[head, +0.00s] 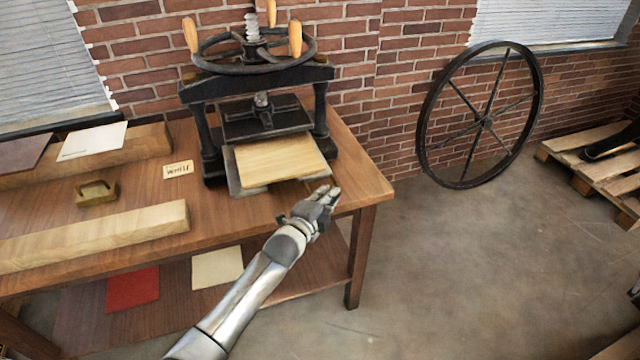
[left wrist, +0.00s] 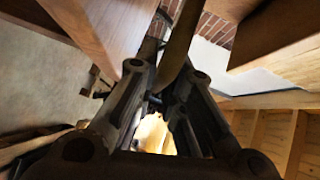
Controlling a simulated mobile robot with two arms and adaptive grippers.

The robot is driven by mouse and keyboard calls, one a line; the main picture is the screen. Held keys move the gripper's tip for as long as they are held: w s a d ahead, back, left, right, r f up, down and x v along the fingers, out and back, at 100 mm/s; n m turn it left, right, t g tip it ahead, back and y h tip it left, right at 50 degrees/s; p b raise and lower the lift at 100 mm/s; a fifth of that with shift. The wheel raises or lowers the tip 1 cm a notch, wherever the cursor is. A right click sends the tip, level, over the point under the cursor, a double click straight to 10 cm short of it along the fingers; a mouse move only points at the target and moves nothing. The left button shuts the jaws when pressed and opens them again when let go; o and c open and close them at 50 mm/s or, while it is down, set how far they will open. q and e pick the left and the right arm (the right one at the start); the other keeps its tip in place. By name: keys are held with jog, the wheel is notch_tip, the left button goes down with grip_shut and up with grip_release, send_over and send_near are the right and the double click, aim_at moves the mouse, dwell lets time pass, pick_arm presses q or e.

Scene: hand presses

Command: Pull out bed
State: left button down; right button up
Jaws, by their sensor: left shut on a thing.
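A black hand press (head: 258,85) stands on the wooden table. Its bed, a dark metal plate (head: 234,178) with a pale wooden board (head: 280,160) on top, sticks out at the front under the frame. My left gripper (head: 328,194) is at the front right corner of the bed. In the left wrist view the fingers of my left gripper (left wrist: 165,80) are closed around a thin brownish strip (left wrist: 178,45), seemingly the bed's edge. The exact contact is hidden in the head view. My right gripper is not in view.
The table (head: 150,255) also holds a long wooden beam (head: 95,235), a brass block (head: 96,191) and a small label (head: 178,170). A big iron wheel (head: 486,122) leans on the brick wall. A pallet (head: 600,165) lies at right. Floor right of the table is clear.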

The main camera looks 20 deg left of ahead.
pick_arm(q)
jog(key=s+d+p, duration=0.2)
jog(key=s+d, duration=0.2)
jog(key=s, duration=0.2)
jog(key=shift+s+d, duration=0.2)
jog(key=shift+s, duration=0.1)
jog(key=c, duration=1.5)
grip_release()
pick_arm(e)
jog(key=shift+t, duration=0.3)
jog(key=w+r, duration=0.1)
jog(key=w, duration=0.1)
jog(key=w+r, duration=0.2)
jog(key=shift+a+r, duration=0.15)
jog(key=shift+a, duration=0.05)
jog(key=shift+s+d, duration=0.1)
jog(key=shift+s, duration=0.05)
pick_arm(q)
jog(key=v, duration=1.2)
jog(key=shift+f, duration=0.1)
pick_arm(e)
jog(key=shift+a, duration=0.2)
